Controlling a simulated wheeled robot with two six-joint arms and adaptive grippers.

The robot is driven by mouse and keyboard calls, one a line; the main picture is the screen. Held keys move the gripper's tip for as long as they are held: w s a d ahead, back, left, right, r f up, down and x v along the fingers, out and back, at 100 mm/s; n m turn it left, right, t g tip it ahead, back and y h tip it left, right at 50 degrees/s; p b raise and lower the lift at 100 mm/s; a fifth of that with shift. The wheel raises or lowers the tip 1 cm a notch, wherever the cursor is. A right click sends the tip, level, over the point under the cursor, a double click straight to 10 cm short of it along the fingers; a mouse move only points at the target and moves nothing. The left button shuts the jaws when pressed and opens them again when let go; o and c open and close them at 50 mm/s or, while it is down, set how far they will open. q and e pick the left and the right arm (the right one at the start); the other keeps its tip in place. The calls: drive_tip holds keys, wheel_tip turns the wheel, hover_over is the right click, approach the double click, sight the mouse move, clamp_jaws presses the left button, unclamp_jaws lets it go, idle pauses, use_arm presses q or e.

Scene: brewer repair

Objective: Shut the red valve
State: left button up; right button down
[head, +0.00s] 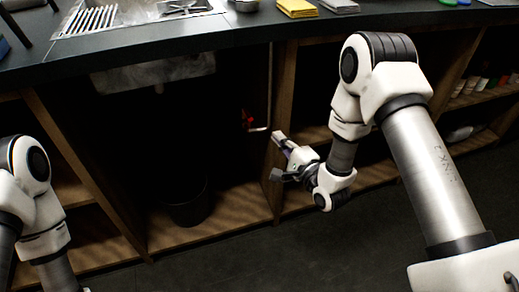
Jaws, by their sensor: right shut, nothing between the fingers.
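The red valve (248,120) is small and sits on a pale pipe inside the dark open cabinet under the counter. My right gripper (275,155) is just below and to the right of the valve, near the cabinet's vertical divider. It is shut and empty, and appears apart from the valve. Only part of my left arm shows at the left edge; its gripper is out of the picture.
The dark counter (240,37) runs overhead, with the sink underside (155,72) below it. A wooden divider (284,90) stands beside my right gripper. A dark bin (187,208) stands on the cabinet floor. Shelves with small items are at the right.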

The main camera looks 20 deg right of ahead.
use_arm(q)
wheel_tip(320, 180, down, 3)
drive_tip(key=shift+f+b, duration=0.1)
drive_tip(key=shift+b, duration=0.55)
use_arm(e)
drive_tip(key=shift+w+d+f, duration=0.1)
drive_tip(key=shift+w+f, duration=0.1)
drive_tip(key=shift+f, duration=0.85)
drive_tip(key=b, duration=0.3)
approach(247, 113)
drive_tip(key=d+x, duration=0.1)
drive_tip(key=x, duration=0.4)
use_arm(q)
wheel_tip(247, 113, down, 2)
drive_tip(key=shift+f, duration=0.25)
use_arm(e)
drive_tip(key=shift+w+d+f, duration=0.1)
drive_tip(key=shift+d+f, duration=0.3)
